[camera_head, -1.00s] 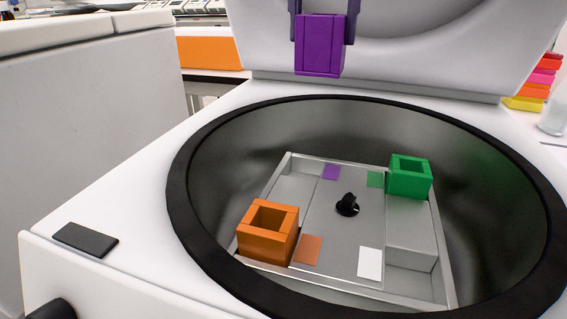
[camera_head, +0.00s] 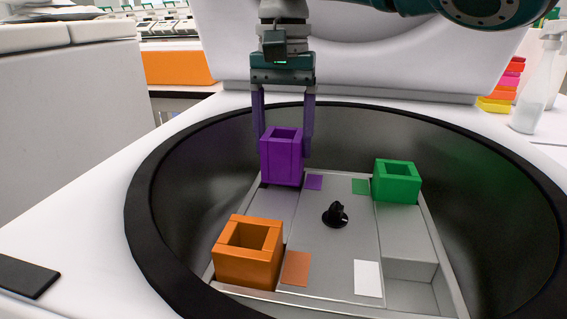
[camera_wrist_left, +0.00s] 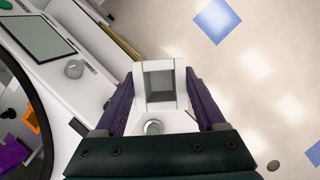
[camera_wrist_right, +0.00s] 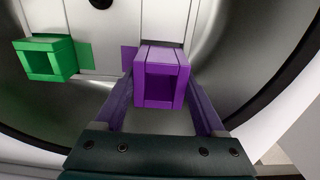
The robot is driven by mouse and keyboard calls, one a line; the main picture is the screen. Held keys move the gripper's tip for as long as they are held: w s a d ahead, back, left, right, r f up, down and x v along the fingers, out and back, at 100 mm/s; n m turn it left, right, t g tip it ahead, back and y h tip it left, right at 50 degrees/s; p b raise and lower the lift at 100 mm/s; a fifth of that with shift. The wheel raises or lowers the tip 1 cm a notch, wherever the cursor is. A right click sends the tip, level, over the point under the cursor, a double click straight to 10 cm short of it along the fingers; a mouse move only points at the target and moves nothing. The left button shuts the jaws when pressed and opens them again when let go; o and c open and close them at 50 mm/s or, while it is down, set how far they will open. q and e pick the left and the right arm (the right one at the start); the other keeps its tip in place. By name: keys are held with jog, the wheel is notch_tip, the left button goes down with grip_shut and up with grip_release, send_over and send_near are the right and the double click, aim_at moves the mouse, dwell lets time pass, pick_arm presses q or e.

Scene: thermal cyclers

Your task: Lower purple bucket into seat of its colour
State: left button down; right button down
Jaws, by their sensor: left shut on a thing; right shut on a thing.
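The purple bucket (camera_head: 281,160) is upright at the back left seat of the grey rotor, beside the purple patch (camera_head: 314,182). My right gripper (camera_head: 283,148) points down, shut on it, with a finger on each side. My left gripper (camera_wrist_left: 160,93) is shut on a white bucket (camera_wrist_left: 160,84), outside the head view.
A green bucket (camera_head: 397,182) sits at the back right of the rotor and an orange bucket (camera_head: 248,252) at the front left. The front right seat (camera_head: 410,296), by a white patch (camera_head: 367,278), is empty. A black knob (camera_head: 335,215) stands mid-rotor. A dark rim (camera_head: 140,215) surrounds the bowl.

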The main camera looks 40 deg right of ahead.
aim_at(284, 161)
pick_arm(q)
jog(key=shift+f+b, duration=0.5)
jog(key=shift+f, duration=0.1)
pick_arm(e)
jog(key=shift+f, duration=1.85)
jog(key=shift+f, duration=0.15)
grip_release()
pick_arm(q)
notch_tip(284, 161, up, 3)
jog(key=p, duration=0.3)
pick_arm(e)
notch_tip(284, 161, up, 12)
pick_arm(q)
jog(key=shift+r, duration=0.1)
pick_arm(e)
jog(key=shift+r, duration=0.2)
